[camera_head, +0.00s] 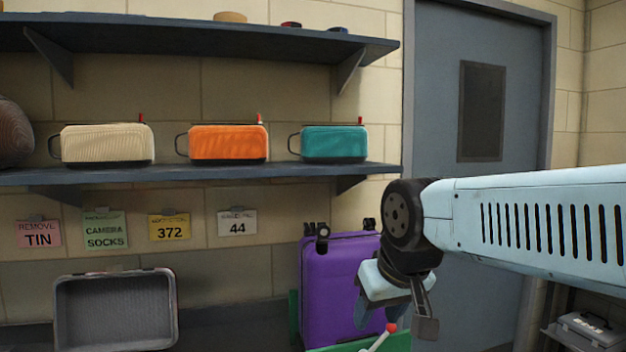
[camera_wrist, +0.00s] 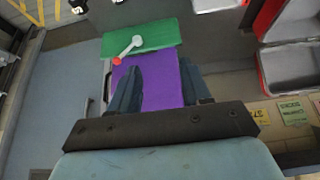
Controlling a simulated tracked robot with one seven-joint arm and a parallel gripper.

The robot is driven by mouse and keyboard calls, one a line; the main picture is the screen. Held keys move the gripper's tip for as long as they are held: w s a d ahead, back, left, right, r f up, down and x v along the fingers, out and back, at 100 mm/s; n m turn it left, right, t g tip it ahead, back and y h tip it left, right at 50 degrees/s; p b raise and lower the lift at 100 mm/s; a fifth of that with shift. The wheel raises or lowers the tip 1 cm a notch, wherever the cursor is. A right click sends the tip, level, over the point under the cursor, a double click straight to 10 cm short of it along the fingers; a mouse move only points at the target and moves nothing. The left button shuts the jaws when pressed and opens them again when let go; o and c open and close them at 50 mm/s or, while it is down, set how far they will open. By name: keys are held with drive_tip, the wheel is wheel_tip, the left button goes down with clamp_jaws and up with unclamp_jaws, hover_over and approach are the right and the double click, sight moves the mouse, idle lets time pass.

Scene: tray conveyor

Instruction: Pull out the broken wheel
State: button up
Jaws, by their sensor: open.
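A purple suitcase (camera_head: 330,285) stands against the wall with dark wheels at its top edge. One wheel (camera_head: 322,231) shows at its top left and another (camera_head: 369,224) at its top right. I cannot tell which is broken. My gripper (camera_head: 392,312) hangs open in front of the suitcase's right side. In the wrist view, my gripper (camera_wrist: 160,68) is open and empty, with the purple suitcase (camera_wrist: 160,85) showing between its fingers. No wheel can be made out there. My arm hides part of the suitcase's right side.
A white tool with a red tip (camera_wrist: 128,48) lies over a green panel (camera_wrist: 155,33). An open grey case (camera_head: 172,310) stands at left. A dark shelf (camera_head: 220,172) holds beige, orange and teal cases. A grey door (camera_head: 430,80) is behind my arm.

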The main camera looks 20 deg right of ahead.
drive_tip(key=shift+o, duration=0.8)
drive_tip(key=shift+w+r, duration=0.2)
drive_tip(key=shift+r, duration=0.15)
drive_tip(key=shift+o, duration=1.1)
drive_tip(key=w+r+m+g, duration=0.2)
drive_tip(key=w+r+m, duration=0.6)
drive_tip(key=w+r, duration=0.3)
drive_tip(key=w, duration=0.2)
drive_tip(key=shift+w+d+r+m+g, duration=0.2)
drive_tip(key=shift+w+m+g, duration=0.15)
drive_tip(key=shift+m+g, duration=0.05)
wheel_tip(320, 180, up, 5)
drive_tip(key=m+g, duration=0.3)
drive_tip(key=m, duration=0.6)
hover_over(321, 222)
wheel_tip(321, 222, down, 14)
drive_tip(key=shift+r, duration=0.25)
drive_tip(key=shift+c, duration=0.3)
drive_tip(key=c, duration=1)
drive_tip(key=shift+w+r, duration=0.1)
drive_tip(key=shift+r, duration=2.85)
